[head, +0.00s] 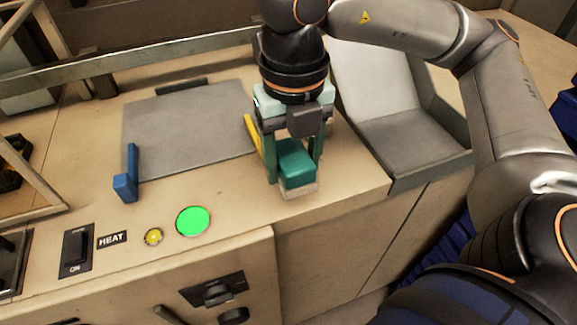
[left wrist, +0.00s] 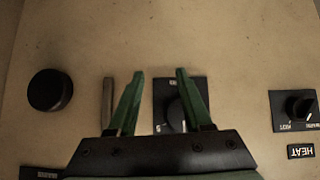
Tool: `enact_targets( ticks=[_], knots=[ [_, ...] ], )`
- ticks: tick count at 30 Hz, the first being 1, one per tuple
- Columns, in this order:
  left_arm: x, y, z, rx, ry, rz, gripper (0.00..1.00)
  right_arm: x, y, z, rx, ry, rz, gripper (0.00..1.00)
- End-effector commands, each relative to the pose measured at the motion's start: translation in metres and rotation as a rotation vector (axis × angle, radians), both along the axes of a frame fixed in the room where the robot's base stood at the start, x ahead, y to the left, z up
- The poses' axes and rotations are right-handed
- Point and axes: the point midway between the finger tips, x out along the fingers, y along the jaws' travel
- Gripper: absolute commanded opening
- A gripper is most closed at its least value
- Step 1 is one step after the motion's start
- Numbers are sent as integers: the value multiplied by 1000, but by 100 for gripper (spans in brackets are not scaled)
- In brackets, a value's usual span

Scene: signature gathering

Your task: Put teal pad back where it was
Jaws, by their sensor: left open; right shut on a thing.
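The teal pad (head: 296,167) is a small block with a teal top and a beige lower part, in the head view near the front edge of the counter. My right gripper (head: 295,180) points down with its green fingers on either side of the pad and is shut on it. Whether the pad's underside touches the counter I cannot tell. My left gripper (left wrist: 159,75) is open and empty in the left wrist view, in front of a beige panel with knobs; it does not show in the head view.
A grey plate (head: 190,125) lies left of the pad. A yellow bar (head: 253,134) is partly hidden by my right gripper. A blue handled block (head: 125,187), a lit green disc (head: 193,221), a yellow button (head: 153,236) and a HEAT switch (head: 76,248) are at left. A grey tray (head: 415,140) is at right.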

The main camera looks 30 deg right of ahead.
Motion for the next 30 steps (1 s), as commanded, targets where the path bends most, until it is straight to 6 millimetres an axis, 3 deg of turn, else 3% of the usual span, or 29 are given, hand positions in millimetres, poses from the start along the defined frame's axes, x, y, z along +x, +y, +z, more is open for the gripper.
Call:
enact_targets(
  ticks=[8, 14, 27, 28, 30],
  knots=[
    [0, 0, 0, 0, 0, 0, 50, 15, -10, -22, -1, 2, -4, 1],
    [0, 0, -2, 0, 0, 0, 50, 14, -10, -49, 1, 0, -1, 1],
    [0, 0, -9, 0, 2, -1, 50, 15, -9, -57, 2, -1, -1, 1],
    [0, -1, -8, 0, 3, -1, 50, 15, -9, -56, 2, -1, -1, 62],
    [-1, -1, -7, 0, 7, -2, 50, 15, -9, -55, 2, -1, -1, 70]
  ],
)
